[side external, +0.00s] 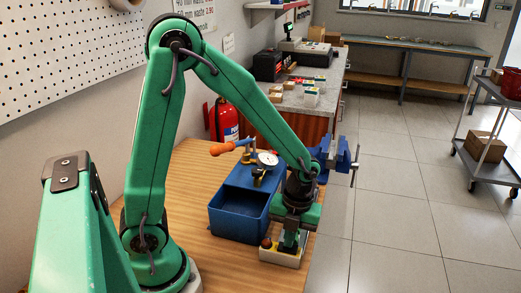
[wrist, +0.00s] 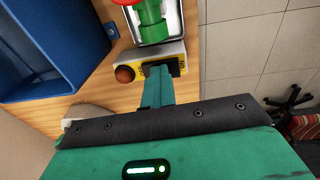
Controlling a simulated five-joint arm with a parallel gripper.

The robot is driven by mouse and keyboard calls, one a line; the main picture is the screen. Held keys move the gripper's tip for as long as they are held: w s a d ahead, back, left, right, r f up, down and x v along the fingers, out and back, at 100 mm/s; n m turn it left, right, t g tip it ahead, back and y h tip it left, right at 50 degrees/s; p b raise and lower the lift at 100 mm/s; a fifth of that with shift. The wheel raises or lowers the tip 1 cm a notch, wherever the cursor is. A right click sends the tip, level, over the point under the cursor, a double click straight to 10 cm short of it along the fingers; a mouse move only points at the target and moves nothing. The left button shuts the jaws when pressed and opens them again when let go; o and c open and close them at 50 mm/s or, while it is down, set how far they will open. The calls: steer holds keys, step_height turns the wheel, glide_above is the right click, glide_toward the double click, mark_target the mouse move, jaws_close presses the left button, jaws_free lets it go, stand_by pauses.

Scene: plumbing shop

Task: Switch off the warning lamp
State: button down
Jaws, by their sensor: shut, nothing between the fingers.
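The warning lamp is a small dull orange-red dome (wrist: 124,74) on a pale box with a yellow top (wrist: 147,56). In the side view the lamp (side external: 266,243) sits at the left end of the box (side external: 280,259), near the bench's front edge. A black switch part (wrist: 174,65) shows on the box, right of the lamp in the wrist view. My gripper (wrist: 158,72) is shut and empty, its fingertips at the box top beside the switch. In the side view my gripper (side external: 290,247) points down over the box. The fingertips partly hide the switch; I cannot tell contact or its position.
A blue bin (side external: 232,221) stands close behind and left of the box. A green fitting with a red part (wrist: 150,14) lies beyond the box. A gauge (side external: 267,160), an orange-handled tool (side external: 229,148) and a blue vice (side external: 338,158) are behind. The bench's left part is clear.

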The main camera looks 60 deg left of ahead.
mark_target(297, 247)
steer(key=shift+w+d+r, duration=0.1)
steer(key=shift+w+d, duration=0.05)
steer(key=shift+w, duration=0.05)
steer(key=shift+r, duration=0.1)
steer(key=shift+w+r, duration=0.1)
steer(key=shift+r, duration=0.35)
step_height(297, 247, up, 13)
steer(key=w+d, duration=0.1)
stand_by(0.5)
steer(key=shift+f, duration=0.1)
steer(key=shift+s+a, duration=0.45)
steer(key=f, duration=0.9)
steer(key=s+a+f, duration=0.1)
steer(key=f, duration=0.4)
steer(key=shift+s+a, duration=0.1)
